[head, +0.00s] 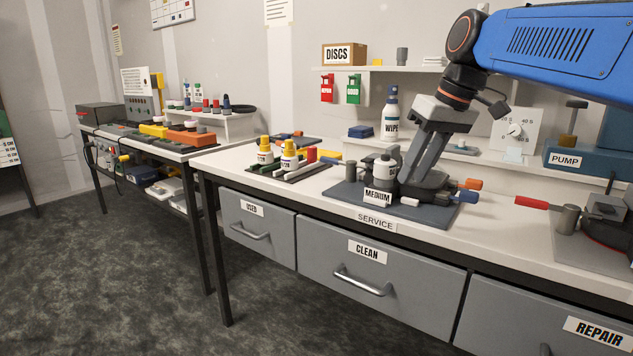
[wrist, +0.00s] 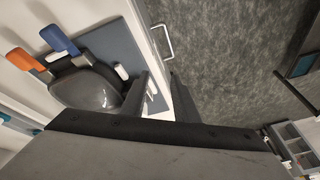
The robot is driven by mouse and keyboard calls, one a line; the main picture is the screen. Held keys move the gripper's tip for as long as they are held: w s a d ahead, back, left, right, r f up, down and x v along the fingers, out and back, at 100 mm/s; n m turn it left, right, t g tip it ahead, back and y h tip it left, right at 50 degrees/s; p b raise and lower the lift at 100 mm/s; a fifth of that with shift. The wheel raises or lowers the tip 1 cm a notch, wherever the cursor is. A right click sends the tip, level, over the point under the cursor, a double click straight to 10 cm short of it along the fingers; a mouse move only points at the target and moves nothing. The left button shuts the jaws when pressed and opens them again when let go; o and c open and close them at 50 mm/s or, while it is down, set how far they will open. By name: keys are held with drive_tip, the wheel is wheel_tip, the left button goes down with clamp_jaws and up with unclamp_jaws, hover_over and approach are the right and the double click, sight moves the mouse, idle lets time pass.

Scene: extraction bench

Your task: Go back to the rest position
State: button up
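My gripper (head: 420,158) hangs from the blue arm at the right of the head view. It points down over the service mat (head: 345,193), just behind and right of the MEDIUM container (head: 385,172). In the wrist view the two dark fingers of my gripper (wrist: 158,82) stand apart, with nothing seen held between them. A dark rounded fixture (head: 425,187) with an orange and a blue handle is on the mat beside the fingers. It also shows in the wrist view (wrist: 88,90). Whether the fingers touch it, I cannot tell.
A WIPE bottle (head: 391,115) stands behind the gripper. A rack with yellow-capped bottles (head: 288,158) is to the left. A PUMP unit (head: 570,158) and a red-handled device (head: 570,215) are to the right. USED, CLEAN (head: 375,275) and REPAIR drawers are shut below. The floor in front is clear.

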drive_tip(key=s+d+f+m+t+h, duration=0.1)
drive_tip(key=s+d+f, duration=0.3)
drive_tip(key=s+f, duration=0.7)
drive_tip(key=s+d+f+m+t+h, duration=0.1)
drive_tip(key=s+d+f+m, duration=0.3)
drive_tip(key=s+f, duration=0.8)
wheel_tip(320, 180, down, 5)
drive_tip(key=shift+s+d+h, duration=0.3)
drive_tip(key=shift+d+h, duration=0.05)
drive_tip(key=shift+h, duration=0.15)
